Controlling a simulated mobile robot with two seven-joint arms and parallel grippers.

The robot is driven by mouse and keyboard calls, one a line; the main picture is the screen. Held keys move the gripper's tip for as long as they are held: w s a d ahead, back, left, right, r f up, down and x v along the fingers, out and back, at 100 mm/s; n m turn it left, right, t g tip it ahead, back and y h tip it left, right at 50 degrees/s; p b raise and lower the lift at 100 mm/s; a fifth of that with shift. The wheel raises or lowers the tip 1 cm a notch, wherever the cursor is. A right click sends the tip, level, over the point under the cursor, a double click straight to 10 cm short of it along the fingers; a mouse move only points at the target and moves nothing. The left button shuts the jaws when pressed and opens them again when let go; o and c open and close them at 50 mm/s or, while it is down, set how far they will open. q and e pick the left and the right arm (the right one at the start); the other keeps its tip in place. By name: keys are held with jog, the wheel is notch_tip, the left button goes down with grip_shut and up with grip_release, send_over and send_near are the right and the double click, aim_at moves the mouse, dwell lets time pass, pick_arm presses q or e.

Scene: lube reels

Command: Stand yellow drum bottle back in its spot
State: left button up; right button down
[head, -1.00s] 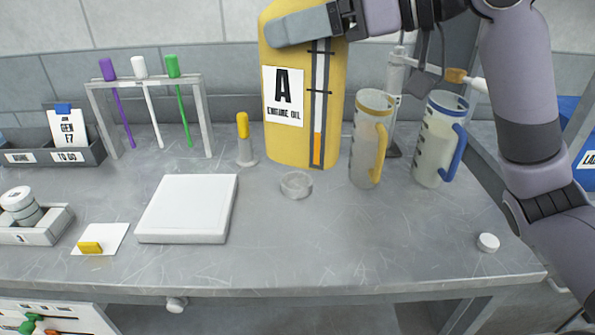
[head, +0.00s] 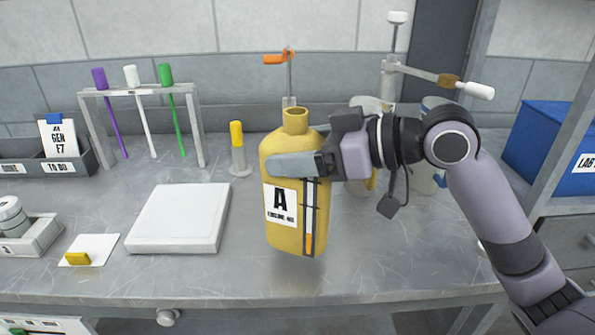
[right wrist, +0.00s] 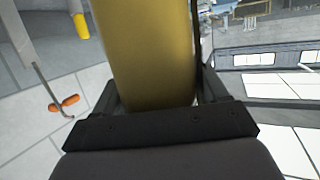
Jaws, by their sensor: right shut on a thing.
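The yellow drum bottle (head: 295,225) has a white label reading "A ENGINE OIL" and a level strip down its front. It is upright, with its open-looking neck at the top. My right gripper (head: 305,165) is shut around its upper body, coming from the right. The bottle appears held slightly above the bench, with a faint shadow below it. In the right wrist view the yellow bottle (right wrist: 145,50) fills the space between the fingers. My left gripper is not in view. No marked spot for the bottle can be made out.
A white flat pad (head: 180,218) lies left of the bottle on the grey bench (head: 200,275). A yellow-capped stick (head: 237,150) and a rack (head: 140,90) of coloured sticks stand behind. An orange-handled crank (head: 275,59) is behind the bottle. Jugs are partly hidden behind my arm.

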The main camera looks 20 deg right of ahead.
jog(key=shift+f, duration=1.6)
jog(key=shift+f, duration=0.2)
jog(key=shift+c, duration=0.2)
grip_release()
jog(key=shift+r, duration=0.1)
jog(key=b+v, duration=0.2)
jog(key=v, duration=1)
